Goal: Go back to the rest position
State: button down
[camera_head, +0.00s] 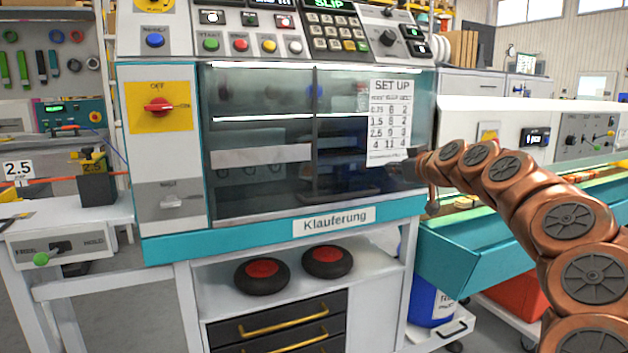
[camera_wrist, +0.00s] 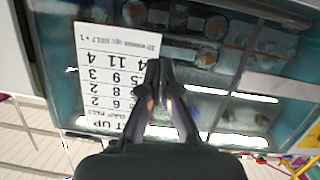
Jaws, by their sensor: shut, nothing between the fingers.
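My gripper (camera_wrist: 160,80) is shut and empty in the wrist view, its two fingertips together. The view there is upside down, with the white SET UP sheet (camera_wrist: 108,75) and the dark glass door behind the fingers. In the head view my copper-coloured arm reaches in from the right. My gripper (camera_head: 412,165) shows small and dark in front of the glass door (camera_head: 260,185), just right of the SET UP sheet (camera_head: 388,122). I cannot tell whether it touches the glass.
The Klauferung machine has a control panel (camera_head: 325,35) on top and a red switch (camera_head: 159,106) at left. Two black-and-red wheels (camera_head: 262,277) sit on the shelf below. A teal-sided bench (camera_head: 455,262) stands at right under my arm. A blue bin (camera_head: 430,303) is below it.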

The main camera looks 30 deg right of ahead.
jog(key=shift+a, duration=0.1)
jog(key=a+r+n+g+y+p, duration=0.3)
jog(key=a+p, duration=0.5)
jog(key=a, duration=1.1)
jog(key=s+a+g+y+p, duration=0.1)
jog(key=s+a+g+p, duration=0.1)
jog(key=s+a+p, duration=0.35)
jog(key=s+a+g+y+p, duration=0.2)
jog(key=a, duration=0.7)
jog(key=s+a+f+g+h+p, duration=0.1)
jog(key=s+a+f+g+p, duration=0.2)
jog(key=s, duration=0.4)
jog(key=s+a+f+g+p, duration=0.1)
jog(key=s+a+g+p, duration=0.15)
jog(key=s+p, duration=0.3)
jog(key=s+d+m+g+h+p, duration=0.1)
jog(key=s+p, duration=0.6)
jog(key=s, duration=1.1)
jog(key=f+m+g+h, duration=0.1)
jog(key=m+g, duration=0.1)
jog(key=g, duration=0.1)
jog(key=shift+s+d+m+h, duration=0.15)
jog(key=shift+s+m+h, duration=0.1)
jog(key=shift+m+h, duration=0.15)
jog(key=shift+g, duration=0.25)
